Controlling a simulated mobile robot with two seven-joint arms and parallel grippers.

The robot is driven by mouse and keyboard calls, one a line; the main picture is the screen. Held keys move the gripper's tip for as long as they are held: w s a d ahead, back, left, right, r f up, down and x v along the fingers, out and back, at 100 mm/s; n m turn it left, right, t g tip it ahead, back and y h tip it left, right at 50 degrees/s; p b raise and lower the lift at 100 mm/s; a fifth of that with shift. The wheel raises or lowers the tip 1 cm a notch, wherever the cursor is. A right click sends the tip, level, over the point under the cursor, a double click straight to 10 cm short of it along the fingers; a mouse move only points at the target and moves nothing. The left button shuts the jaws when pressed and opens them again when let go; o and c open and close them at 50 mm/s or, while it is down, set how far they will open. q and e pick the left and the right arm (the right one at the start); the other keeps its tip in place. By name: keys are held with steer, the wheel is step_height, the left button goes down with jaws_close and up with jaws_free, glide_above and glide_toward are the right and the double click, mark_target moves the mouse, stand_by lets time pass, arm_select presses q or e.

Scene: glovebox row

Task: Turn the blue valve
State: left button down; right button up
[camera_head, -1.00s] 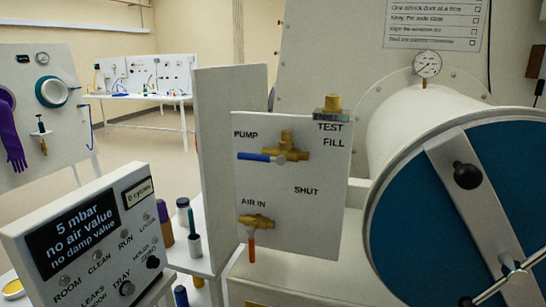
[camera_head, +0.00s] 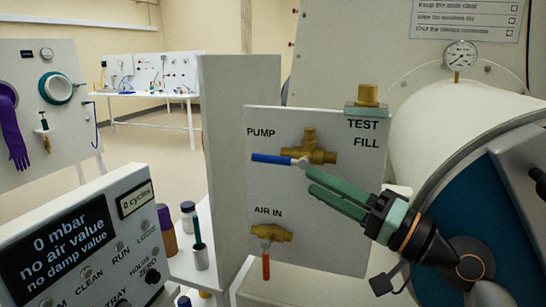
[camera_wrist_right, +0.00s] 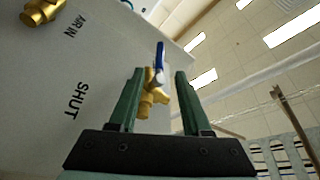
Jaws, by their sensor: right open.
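The blue valve has a blue lever (camera_head: 272,158) on a brass body (camera_head: 316,156), on the white panel below the PUMP label. The lever lies nearly level and points left. My right gripper (camera_head: 311,180) has green fingers and comes in from the right, with its tips near the brass body. In the right wrist view, the blue lever (camera_wrist_right: 160,55) and brass body (camera_wrist_right: 154,98) show between the two spread fingers (camera_wrist_right: 160,73). The gripper is open; I cannot tell whether it touches the valve. My left gripper is not in view.
A brass fitting (camera_head: 368,95) tops the panel's right corner. A display box (camera_head: 70,240) reading 0 mbar stands front left. Bottles (camera_head: 200,255) stand left of the panel. The chamber (camera_head: 450,115) is right.

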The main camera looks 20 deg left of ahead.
mark_target(269, 160)
steer(key=p+x, duration=0.2)
steer(key=x, duration=0.9)
jaws_close()
stand_by(1.2)
